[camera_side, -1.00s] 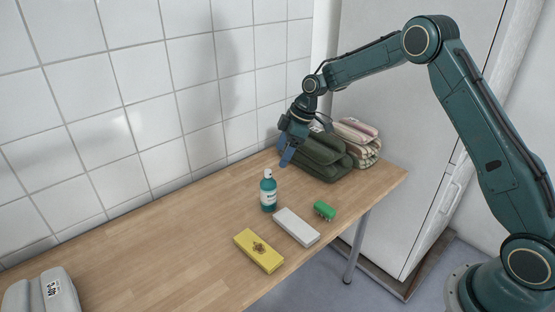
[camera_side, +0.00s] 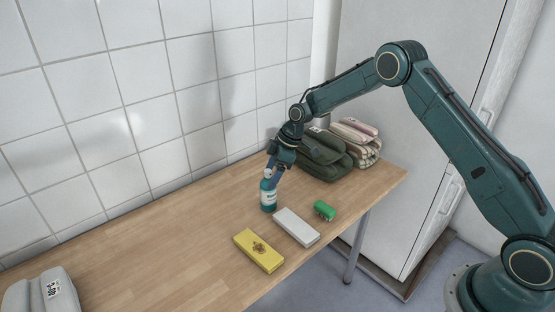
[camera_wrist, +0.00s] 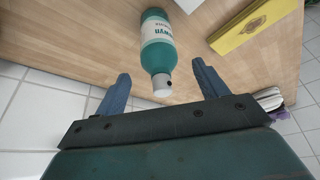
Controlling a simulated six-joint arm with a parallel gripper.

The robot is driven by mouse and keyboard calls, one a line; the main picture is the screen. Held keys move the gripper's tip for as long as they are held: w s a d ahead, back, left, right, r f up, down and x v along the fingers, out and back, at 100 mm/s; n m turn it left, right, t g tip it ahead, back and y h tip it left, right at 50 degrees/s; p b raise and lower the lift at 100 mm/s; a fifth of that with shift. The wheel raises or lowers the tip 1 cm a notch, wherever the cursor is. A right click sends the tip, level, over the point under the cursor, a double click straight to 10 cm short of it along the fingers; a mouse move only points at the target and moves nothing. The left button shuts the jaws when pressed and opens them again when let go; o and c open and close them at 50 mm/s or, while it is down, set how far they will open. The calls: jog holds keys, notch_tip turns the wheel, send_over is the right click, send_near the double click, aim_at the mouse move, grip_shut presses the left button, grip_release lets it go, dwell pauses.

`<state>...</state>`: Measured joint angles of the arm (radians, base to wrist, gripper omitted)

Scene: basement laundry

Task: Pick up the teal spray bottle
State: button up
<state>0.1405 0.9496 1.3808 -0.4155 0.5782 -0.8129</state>
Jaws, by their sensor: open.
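The teal spray bottle (camera_side: 268,198), with a white label and a white cap, stands upright on the wooden table. My gripper (camera_side: 273,170) is at the bottle's top in the side view and partly covers its cap. In the wrist view the bottle (camera_wrist: 156,42) lies between the two blue fingers of my gripper (camera_wrist: 160,71), its cap towards the palm. A gap shows on each side of the cap, so the fingers are open and not closed on it.
A white block (camera_side: 296,227), a yellow block (camera_side: 258,251) and a small green item (camera_side: 324,210) lie to the bottle's right and front. Folded dark green cloth (camera_side: 322,158) and striped cloths (camera_side: 358,142) are behind. A tiled wall (camera_side: 150,110) borders the table.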

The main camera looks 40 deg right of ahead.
jog(key=shift+x, duration=2.3)
jog(key=shift+c, duration=0.2)
jog(key=c, duration=1.2)
jog(key=shift+r, duration=0.2)
notch_tip(320, 180, up, 20)
jog(key=shift+f, duration=0.15)
